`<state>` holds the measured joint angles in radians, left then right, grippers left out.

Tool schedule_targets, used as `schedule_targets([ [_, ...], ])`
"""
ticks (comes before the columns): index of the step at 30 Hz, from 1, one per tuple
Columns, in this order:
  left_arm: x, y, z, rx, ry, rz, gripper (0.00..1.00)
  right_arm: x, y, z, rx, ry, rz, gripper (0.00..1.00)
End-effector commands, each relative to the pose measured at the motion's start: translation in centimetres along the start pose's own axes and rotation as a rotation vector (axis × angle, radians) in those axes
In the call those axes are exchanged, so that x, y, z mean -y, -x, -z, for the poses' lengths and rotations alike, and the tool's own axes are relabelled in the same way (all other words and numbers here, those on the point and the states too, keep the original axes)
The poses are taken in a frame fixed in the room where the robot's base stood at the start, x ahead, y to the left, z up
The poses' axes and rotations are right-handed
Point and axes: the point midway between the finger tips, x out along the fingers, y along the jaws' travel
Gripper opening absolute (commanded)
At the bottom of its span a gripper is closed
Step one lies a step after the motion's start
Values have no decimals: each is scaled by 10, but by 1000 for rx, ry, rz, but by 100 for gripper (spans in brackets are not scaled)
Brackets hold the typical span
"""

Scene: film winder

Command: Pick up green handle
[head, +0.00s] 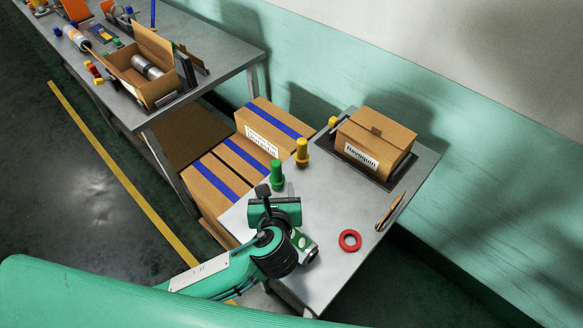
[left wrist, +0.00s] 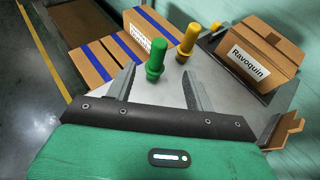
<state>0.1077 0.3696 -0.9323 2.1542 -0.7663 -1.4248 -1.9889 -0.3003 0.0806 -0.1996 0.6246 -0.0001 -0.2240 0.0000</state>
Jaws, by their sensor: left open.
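The green handle (head: 277,174) stands upright on the small metal table, near its left edge. It also shows in the left wrist view (left wrist: 156,59), where it stands ahead of my open left gripper (left wrist: 159,82), between the lines of the two fingers and nearer the left one. I cannot tell whether the fingertips reach around it; nothing is held. In the head view my left gripper (head: 274,192) is just in front of the handle, its fingers partly hidden by the wrist. My right gripper is not in view.
A yellow handle (head: 302,152) stands close behind and right of the green one. A Ravoquin box (head: 376,142) sits on a dark tray at the back. A red ring (head: 350,240) lies at right. Striped cartons (head: 225,172) stand left of the table. The table's middle is clear.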

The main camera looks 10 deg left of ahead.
Motion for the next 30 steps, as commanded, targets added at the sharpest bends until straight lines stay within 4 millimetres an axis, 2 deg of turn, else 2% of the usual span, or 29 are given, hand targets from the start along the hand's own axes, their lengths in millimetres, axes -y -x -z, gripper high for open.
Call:
schedule_targets([
  [4,0,-15,-2,7,-18,-3,54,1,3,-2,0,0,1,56],
  [12,0,-67,-2,5,-13,-3,54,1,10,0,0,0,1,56],
  [15,0,-79,-2,6,-13,-2,54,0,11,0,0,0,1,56],
  [22,2,-92,-2,4,-11,-1,54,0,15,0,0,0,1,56],
  [30,5,-126,1,4,-12,-3,54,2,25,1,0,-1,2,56],
])
